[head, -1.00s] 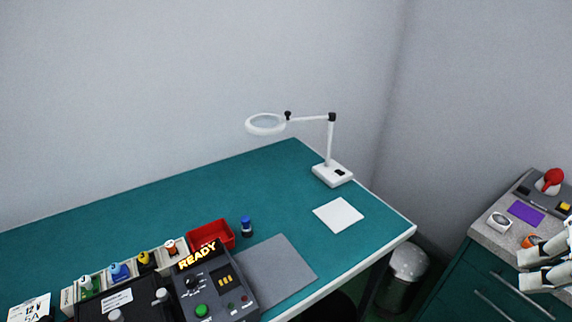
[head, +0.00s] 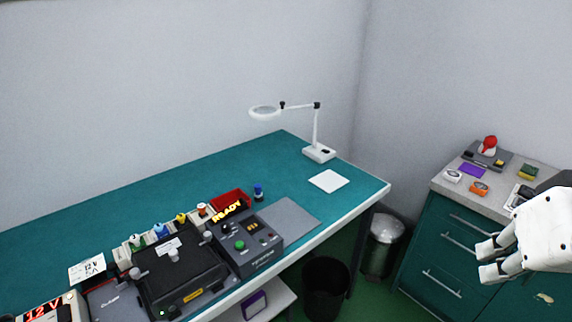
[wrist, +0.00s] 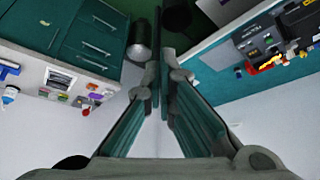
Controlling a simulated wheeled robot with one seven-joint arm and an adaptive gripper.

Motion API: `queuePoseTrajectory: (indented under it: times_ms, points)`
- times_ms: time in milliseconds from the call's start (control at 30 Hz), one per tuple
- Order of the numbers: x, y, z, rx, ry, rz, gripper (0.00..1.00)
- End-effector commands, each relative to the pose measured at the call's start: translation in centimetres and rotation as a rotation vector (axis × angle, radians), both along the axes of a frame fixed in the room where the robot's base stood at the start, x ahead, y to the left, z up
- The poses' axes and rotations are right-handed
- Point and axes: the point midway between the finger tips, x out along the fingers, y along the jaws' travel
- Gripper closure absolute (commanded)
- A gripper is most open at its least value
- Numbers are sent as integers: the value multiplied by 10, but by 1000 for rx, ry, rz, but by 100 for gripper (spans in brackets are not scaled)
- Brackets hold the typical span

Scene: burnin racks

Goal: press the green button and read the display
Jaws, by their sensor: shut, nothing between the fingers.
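The green button (head: 239,244) sits on a dark grey control box (head: 262,262) on the teal bench. The lit display (head: 227,211) at the back of that box reads READY in yellow. The box also shows at the upper right of the wrist view (wrist: 262,42). My gripper (head: 484,261) is at the right of the head view, in front of the teal cabinet and well apart from the box. In the wrist view its fingers (wrist: 160,68) are together with nothing between them.
A black fixture (head: 185,285) stands left of the box, and a red bin (head: 229,200) behind it. A magnifier lamp (head: 318,152) stands at the bench's far end. A drawer cabinet (head: 458,240) is at right. A black bin (head: 326,288) and a metal bin (head: 382,245) stand on the floor.

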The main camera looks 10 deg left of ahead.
Motion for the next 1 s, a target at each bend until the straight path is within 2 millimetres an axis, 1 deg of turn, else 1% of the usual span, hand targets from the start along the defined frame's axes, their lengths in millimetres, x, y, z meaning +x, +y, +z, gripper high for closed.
queuePoseTrajectory:
  times_ms: [267, 367, 433, 467, 567, 600, 667, 700, 767, 800, 867, 900, 967, 1000]
  points:
    - [2, 0, 0, -4, 0, 3, 100]
    - [13, 1, 1, -32, -3, 30, 100]
    - [29, 2, 1, -75, -9, 71, 100]
    - [38, 4, 2, -97, -11, 97, 100]
    - [77, 14, 1, -187, -32, 206, 100]
    - [94, 20, -1, -226, -41, 260, 100]
    - [121, 32, -4, -279, -59, 346, 100]
    - [138, 42, -7, -311, -72, 406, 100]
    - [162, 60, -14, -352, -93, 498, 100]
    - [178, 73, -19, -377, -107, 562, 100]
    - [200, 95, -29, -409, -131, 659, 100]
    - [213, 111, -37, -426, -149, 726, 100]
    - [232, 138, -50, -445, -177, 827, 100]
    - [242, 156, -60, -454, -197, 894, 100]
